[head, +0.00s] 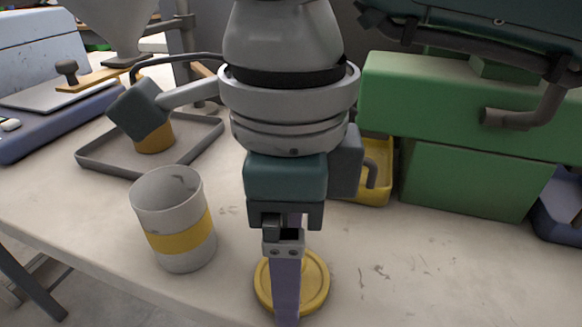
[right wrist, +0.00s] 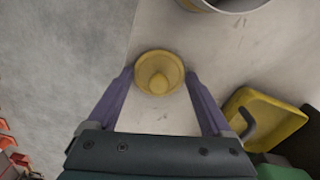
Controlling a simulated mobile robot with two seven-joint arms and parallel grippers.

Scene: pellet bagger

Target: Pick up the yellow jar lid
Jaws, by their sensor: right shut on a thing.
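The yellow jar lid (head: 316,284) is round with a raised rim and lies flat at the front of the table, or just over it; I cannot tell if it touches. It also shows in the right wrist view (right wrist: 159,84), with a knob in its middle. My right gripper (head: 286,300) points down over the lid and hides its middle in the head view. In the right wrist view its two purple fingers (right wrist: 159,76) stand on either side of the lid, shut on its rim. My left gripper is not in view.
A grey jar with a yellow band (head: 180,220) stands open left of the lid. Behind it is a grey tray (head: 105,163) with an orange-brown object (head: 155,140). A yellow bin (head: 376,188) and a green machine (head: 465,180) stand behind right. Table right of the lid is clear.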

